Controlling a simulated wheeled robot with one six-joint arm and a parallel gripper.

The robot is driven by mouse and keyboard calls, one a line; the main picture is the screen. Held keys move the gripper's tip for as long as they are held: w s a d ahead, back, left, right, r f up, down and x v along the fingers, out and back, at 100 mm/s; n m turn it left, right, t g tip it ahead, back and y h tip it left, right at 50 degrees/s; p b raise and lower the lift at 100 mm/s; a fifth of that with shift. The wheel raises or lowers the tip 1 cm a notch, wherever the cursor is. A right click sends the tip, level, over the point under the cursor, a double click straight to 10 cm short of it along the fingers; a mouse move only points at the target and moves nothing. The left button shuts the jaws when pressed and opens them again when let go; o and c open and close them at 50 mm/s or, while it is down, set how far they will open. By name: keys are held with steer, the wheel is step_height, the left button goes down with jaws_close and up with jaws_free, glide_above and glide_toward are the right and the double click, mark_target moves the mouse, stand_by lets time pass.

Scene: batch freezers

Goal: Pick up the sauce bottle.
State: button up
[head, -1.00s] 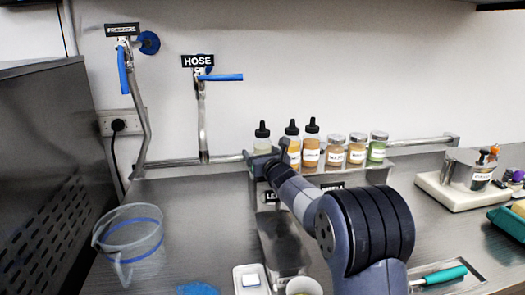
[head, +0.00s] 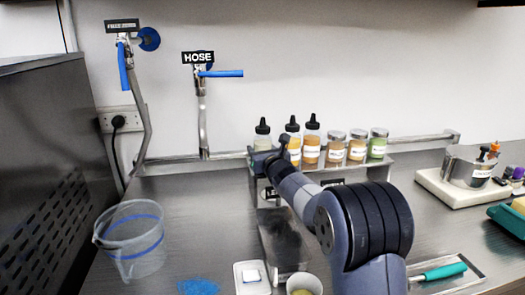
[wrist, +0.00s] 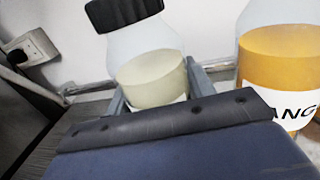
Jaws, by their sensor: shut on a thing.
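Three sauce bottles with black caps stand at the left end of a raised shelf in the head view. My gripper (wrist: 155,92) is shut on this pale bottle, one finger on each side. My arm hides the bottle's lower part in the head view. The middle orange bottle (head: 293,143) stands just right of it, its label partly readable as "ANG" in the wrist view (wrist: 280,75). A third orange bottle (head: 311,141) stands beside that.
Several lidded jars (head: 357,147) stand right of the bottles on the shelf. A clear jug (head: 130,240) with blue bands stands at left. A small white tray (head: 252,279) and a cup (head: 303,285) are in front. A metal rail (head: 425,139) runs along the wall.

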mark_target(264, 121)
steer(key=shift+r, duration=0.1)
step_height(264, 121, up, 10)
steer(key=p, duration=0.3)
